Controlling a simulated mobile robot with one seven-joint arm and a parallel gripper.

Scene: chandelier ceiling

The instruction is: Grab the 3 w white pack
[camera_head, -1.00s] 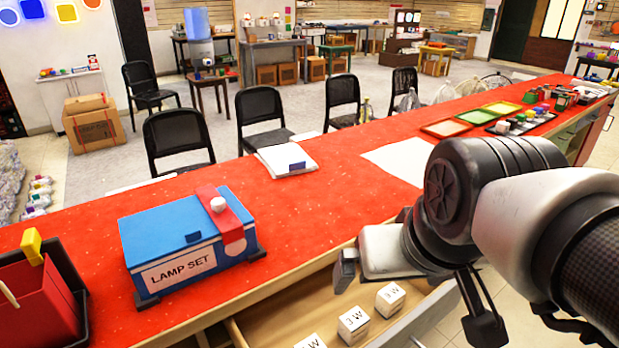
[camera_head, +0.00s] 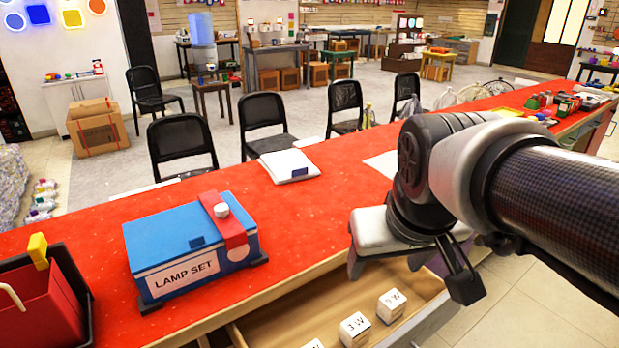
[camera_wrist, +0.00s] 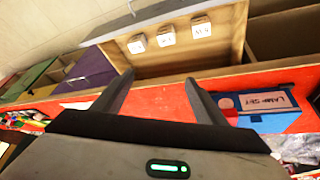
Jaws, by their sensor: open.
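Three small white packs stand in the open wooden drawer (camera_head: 290,322) below the counter. The middle pack (camera_head: 354,329) seems to read "3 W". The right pack (camera_head: 391,305) has a label I cannot read surely, and the left pack (camera_head: 313,344) is cut by the frame's bottom edge. In the wrist view the packs form a row, with one at left (camera_wrist: 137,44), one in the middle (camera_wrist: 166,36) and one at right (camera_wrist: 201,27). My gripper (camera_head: 386,264) is open and empty, above the counter's drawer-side edge and apart from the packs. Its spread fingers also show in the wrist view (camera_wrist: 158,84).
A blue LAMP SET box (camera_head: 192,245) stands on the red counter (camera_head: 300,225), left of my gripper. A red bin (camera_head: 40,305) is at the far left. A white packet (camera_head: 289,166) lies near the counter's far edge. The drawer's walls surround the packs.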

